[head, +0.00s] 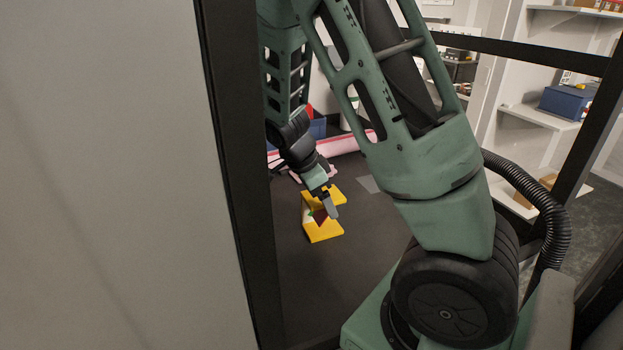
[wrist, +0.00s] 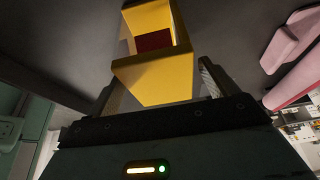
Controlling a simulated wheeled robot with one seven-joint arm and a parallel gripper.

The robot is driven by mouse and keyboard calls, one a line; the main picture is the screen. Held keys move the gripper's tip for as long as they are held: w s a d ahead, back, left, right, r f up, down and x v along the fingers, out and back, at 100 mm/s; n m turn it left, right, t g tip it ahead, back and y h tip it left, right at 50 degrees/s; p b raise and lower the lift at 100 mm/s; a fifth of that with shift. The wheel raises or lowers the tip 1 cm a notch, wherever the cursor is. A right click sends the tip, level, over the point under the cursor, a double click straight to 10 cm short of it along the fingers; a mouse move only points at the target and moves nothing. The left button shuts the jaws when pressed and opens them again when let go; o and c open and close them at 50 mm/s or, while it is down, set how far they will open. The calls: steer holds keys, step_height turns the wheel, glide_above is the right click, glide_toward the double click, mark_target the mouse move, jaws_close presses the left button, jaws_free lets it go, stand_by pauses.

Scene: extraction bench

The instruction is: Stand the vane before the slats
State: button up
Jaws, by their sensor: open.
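A yellow angular piece (head: 323,233) lies on the dark bench floor in the head view. I cannot tell for sure whether it is the vane. It has a dark red part (head: 320,216) in its middle and a small green spot. My gripper (head: 329,204) is directly over it and hides some of it. In the wrist view the yellow piece (wrist: 156,78) shows between the two spread fingers of my gripper (wrist: 158,90), with the dark red part (wrist: 153,41) behind its near wall. The gripper is open; contact cannot be told. I cannot make out any slats.
Long pink and white items (head: 348,144) lie at the back, by a blue block (head: 317,128) and a white container (head: 351,120). A flat grey patch (head: 368,184) is right of the yellow piece. A dark frame post (head: 240,180) stands at left. The nearer floor is clear.

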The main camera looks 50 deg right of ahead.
steer(key=b+v, duration=0.1)
steer(key=v, duration=0.8)
steer(key=shift+r, duration=0.2)
